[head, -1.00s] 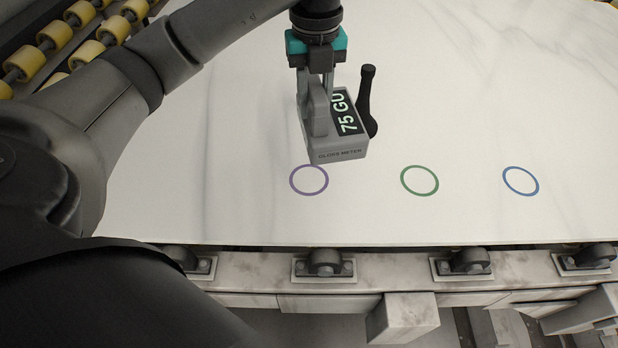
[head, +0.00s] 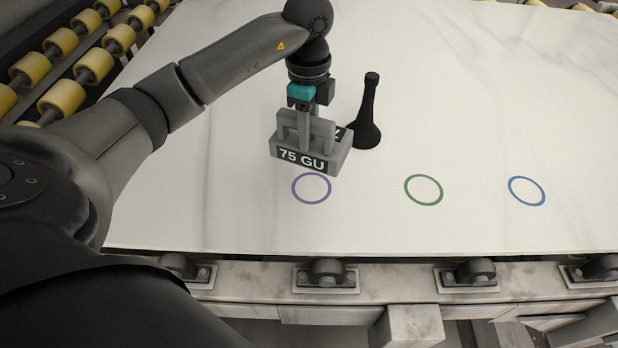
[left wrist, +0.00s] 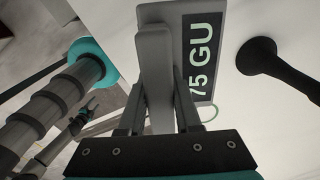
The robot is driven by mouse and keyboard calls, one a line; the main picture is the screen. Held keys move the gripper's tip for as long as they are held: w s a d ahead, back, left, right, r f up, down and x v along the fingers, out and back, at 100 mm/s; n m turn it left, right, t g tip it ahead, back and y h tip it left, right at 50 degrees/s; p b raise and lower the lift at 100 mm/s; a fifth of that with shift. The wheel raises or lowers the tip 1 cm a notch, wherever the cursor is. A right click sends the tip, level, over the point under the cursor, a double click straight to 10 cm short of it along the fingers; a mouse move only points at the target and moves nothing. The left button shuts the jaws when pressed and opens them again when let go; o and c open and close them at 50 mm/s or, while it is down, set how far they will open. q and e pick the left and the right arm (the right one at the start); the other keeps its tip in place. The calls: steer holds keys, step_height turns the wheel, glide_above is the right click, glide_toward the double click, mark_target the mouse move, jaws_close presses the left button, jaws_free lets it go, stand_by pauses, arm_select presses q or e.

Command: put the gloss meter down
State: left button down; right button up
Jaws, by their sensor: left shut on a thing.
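The gloss meter (head: 336,158) is a grey block with a handle on top and a dark display reading "75 GU". My left gripper (head: 304,125) is shut on its handle, coming from above. In the head view the meter is over the white slab (head: 480,110), just behind the purple ring (head: 311,188); whether it touches the slab I cannot tell. The left wrist view shows the meter (left wrist: 215,25) between the fingers (left wrist: 160,100), its display to the right. My right gripper is not visible in the head view.
A black flared-base object (head: 367,115) stands just right of the meter and also shows in the left wrist view (left wrist: 262,58). A green ring (head: 423,190) and a blue ring (head: 527,191) lie to the right. Yellow rollers (head: 62,42) run along the back left.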

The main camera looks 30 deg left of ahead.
arm_select(q)
step_height(320, 180, down, 12)
steer(key=shift+f+b, duration=0.1)
steer(key=shift+b, duration=0.75)
steer(key=shift+f, duration=0.1)
steer(key=c, duration=0.6)
jaws_free()
steer(key=shift+f, duration=0.1)
step_height(320, 180, up, 12)
steer(key=shift+r+p, duration=0.2)
steer(key=shift+p, duration=0.75)
stand_by(1.2)
